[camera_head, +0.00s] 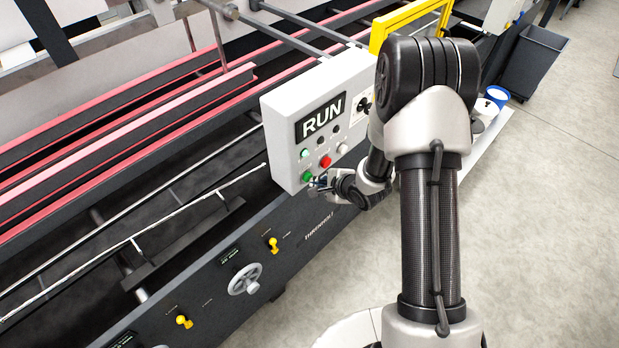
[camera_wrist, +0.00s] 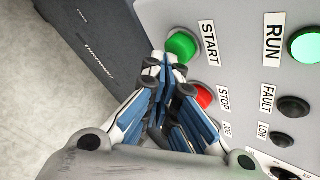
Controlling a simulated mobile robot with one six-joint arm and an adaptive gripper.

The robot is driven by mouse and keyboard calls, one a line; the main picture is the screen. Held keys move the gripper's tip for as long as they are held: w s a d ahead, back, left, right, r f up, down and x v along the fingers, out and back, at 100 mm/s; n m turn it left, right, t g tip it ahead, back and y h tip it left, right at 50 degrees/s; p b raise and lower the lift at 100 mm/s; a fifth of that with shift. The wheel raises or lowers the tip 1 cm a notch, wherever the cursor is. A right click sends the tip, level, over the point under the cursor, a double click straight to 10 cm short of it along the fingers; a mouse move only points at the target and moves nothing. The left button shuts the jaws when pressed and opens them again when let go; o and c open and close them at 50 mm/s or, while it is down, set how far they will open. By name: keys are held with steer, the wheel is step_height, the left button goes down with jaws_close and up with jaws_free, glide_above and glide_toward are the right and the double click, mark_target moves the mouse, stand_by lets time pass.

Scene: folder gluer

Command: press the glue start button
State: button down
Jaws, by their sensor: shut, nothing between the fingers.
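A white control box (camera_head: 285,130) with a large RUN display carries a green button (camera_head: 308,176) at its lower left. In the wrist view this green button (camera_wrist: 181,45) has the label START beside it; no word for glue is readable there. A red button (camera_wrist: 204,96) labelled STOP sits beside it. My gripper (camera_head: 319,183) is at the lower left of the box face. In the wrist view my gripper (camera_wrist: 164,62) is shut and empty, its tips close to the rim of the green button. I cannot tell whether they touch it.
A green RUN lamp (camera_wrist: 305,46) and dark FAULT lamp (camera_wrist: 293,107) are also on the panel. Below the box, the machine's dark side rail (camera_head: 215,262) carries a handwheel (camera_head: 244,280) and yellow knobs. A yellow frame (camera_head: 412,17) stands behind my arm. The floor at right is open.

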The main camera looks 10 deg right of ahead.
steer(key=shift+s+d, duration=0.3)
steer(key=shift+s, duration=0.15)
steer(key=s+d, duration=0.1)
steer(key=s, duration=0.1)
steer(key=s+d+p, duration=0.1)
steer(key=s+d, duration=0.1)
stand_by(0.4)
stand_by(0.7)
